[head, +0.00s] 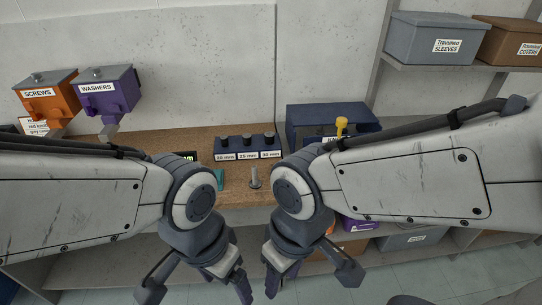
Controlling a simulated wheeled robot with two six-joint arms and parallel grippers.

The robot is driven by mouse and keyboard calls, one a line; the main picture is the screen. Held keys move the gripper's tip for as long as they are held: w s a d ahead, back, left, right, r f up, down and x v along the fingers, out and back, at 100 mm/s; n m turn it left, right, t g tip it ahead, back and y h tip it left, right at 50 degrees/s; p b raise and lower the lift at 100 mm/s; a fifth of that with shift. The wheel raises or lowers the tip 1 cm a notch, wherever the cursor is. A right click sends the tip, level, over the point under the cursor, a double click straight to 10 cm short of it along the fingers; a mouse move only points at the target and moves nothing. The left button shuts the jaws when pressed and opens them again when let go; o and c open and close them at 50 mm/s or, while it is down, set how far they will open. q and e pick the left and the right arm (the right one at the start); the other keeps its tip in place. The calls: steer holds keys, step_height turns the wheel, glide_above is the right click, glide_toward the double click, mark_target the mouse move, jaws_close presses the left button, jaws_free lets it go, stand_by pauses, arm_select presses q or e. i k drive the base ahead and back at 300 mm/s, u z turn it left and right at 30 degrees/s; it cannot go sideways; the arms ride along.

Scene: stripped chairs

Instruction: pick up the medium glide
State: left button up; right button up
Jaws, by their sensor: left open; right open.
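A dark blue rack (236,149) stands on the wooden bench and holds three dark glides in a row. Its front labels seem to read 20, 25 and 30 mm, though the print is small. The middle glide (246,140) is upright above the 25 mm label. My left gripper (197,292) is open, low in front of the bench, with its fingers spread. My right gripper (310,279) is open beside it to the right, also below the bench edge. Both are well apart from the rack and seem empty. The area between the fingers is partly cut off by the frame.
A grey metal post (254,180) and a teal item (219,178) are on the bench in front of the rack. A blue bin (298,118) with a yellow-topped tool (341,125) is at right. Orange SCREWS (50,100) and purple WASHERS (108,98) dispensers are at left.

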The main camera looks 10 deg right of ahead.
mark_target(246, 138)
steer(key=z, duration=0.05)
steer(key=k, duration=0.5)
steer(key=u, duration=1)
steer(key=i, duration=1.05)
steer(key=z, duration=0.3)
steer(key=i, duration=0.8)
steer(key=z, duration=0.7)
